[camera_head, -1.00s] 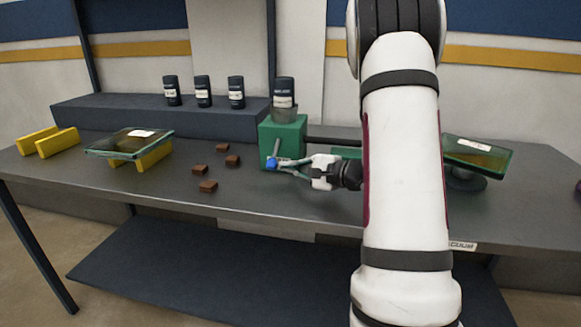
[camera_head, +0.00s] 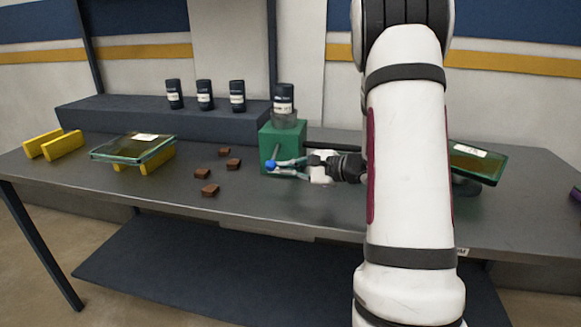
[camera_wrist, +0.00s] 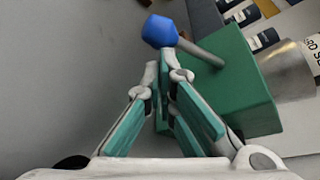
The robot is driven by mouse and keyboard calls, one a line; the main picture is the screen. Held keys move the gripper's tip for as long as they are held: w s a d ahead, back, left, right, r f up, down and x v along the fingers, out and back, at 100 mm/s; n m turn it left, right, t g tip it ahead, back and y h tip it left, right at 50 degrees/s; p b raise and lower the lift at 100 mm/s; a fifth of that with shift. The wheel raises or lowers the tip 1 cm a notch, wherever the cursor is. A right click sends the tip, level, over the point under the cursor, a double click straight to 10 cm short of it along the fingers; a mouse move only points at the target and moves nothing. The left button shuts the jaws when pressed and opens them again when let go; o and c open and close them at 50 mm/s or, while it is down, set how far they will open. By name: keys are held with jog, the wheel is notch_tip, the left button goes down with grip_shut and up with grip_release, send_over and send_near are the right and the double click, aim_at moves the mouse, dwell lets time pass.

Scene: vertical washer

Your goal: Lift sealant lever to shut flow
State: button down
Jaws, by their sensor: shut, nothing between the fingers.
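The lever is a thin grey rod (camera_head: 276,152) with a blue knob (camera_head: 270,165) at its lower end, on the front of a green box (camera_head: 288,138). In the wrist view the blue knob (camera_wrist: 159,31) lies just beyond the fingertips, and the rod (camera_wrist: 203,53) runs right to the green box (camera_wrist: 235,85). My gripper (camera_head: 279,168) is shut and empty, its tips right beside the knob. Its teal-padded fingers (camera_wrist: 166,68) also show in the wrist view; whether they touch the knob I cannot tell. A dark labelled canister (camera_head: 284,97) stands on the box in a clear cup.
Several dark bottles (camera_head: 205,93) stand on a raised shelf (camera_head: 160,121). Brown blocks (camera_head: 209,190) lie on the grey table (camera_head: 260,207). A glass panel (camera_head: 133,148) rests on yellow supports at left; another panel (camera_head: 478,161) is behind my arm at right.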

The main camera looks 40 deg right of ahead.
aim_at(273, 160)
jog(key=r+p, duration=0.1)
jog(key=r+m+g+p, duration=0.1)
jog(key=r+m+y+p, duration=0.1)
jog(key=p, duration=0.1)
jog(key=shift+s+a, duration=0.3)
jog(key=shift+a, duration=0.1)
jog(key=shift+r+m+g+y+p, duration=0.3)
jog(key=shift+r+m+g+p, duration=0.15)
jog(key=shift+m+g+p, duration=0.3)
jog(key=shift+f, duration=0.15)
jog(key=shift+r+p, duration=0.35)
jog(key=shift+r, duration=0.45)
jog(key=shift+d, duration=0.1)
